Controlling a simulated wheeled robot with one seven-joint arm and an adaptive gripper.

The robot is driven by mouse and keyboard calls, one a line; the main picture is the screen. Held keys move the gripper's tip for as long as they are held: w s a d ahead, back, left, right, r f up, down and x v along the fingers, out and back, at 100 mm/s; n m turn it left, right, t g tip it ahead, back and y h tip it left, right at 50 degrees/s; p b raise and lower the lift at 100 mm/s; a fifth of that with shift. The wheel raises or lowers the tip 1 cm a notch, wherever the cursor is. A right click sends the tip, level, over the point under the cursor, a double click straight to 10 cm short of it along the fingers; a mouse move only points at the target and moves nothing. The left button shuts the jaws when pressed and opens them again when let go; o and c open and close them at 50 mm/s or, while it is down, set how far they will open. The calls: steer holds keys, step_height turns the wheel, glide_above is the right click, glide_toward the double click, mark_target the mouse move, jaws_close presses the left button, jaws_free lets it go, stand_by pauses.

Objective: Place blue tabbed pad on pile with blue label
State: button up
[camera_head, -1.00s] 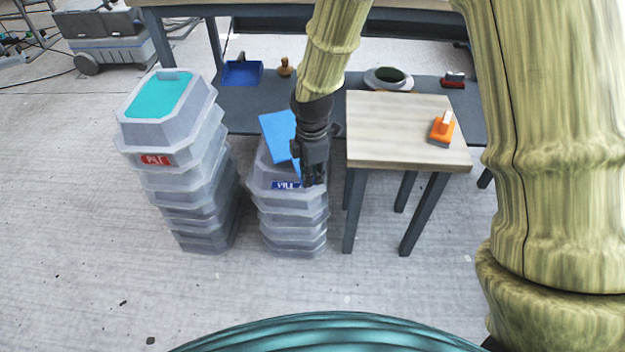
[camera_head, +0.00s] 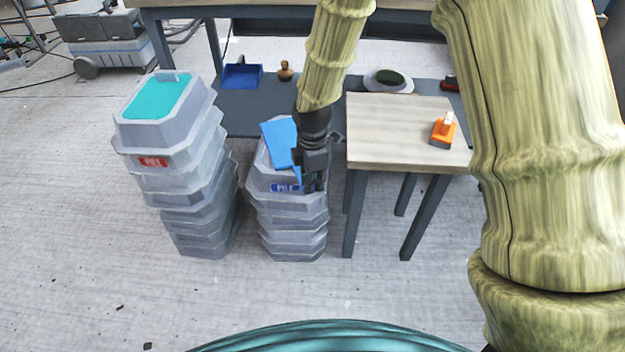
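The blue pad (camera_head: 280,142) is at the top of the shorter pile of grey moulds (camera_head: 292,222), which carries a blue label (camera_head: 285,188). The pad is turned askew to the pile's top and looks tilted; I cannot tell whether it rests there or is held just above. A narrow blue strip at its right edge runs down behind my gripper. My gripper (camera_head: 314,188) points down at the pile's right front, close against the pad's right edge. It hides part of the pad and pile top. Whether its fingers grip the pad's tab is not clear.
A taller pile (camera_head: 190,205) with a red label and teal pad (camera_head: 158,98) stands left. A wooden-topped table (camera_head: 400,135) with an orange-handled tool (camera_head: 442,130) stands close on the right. A blue tray (camera_head: 242,74) and a wooden knob (camera_head: 285,70) sit on the shelf behind.

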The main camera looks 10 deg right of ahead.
steer(key=shift+o, duration=1.1)
step_height(320, 180, up, 12)
steer(key=p, duration=0.3)
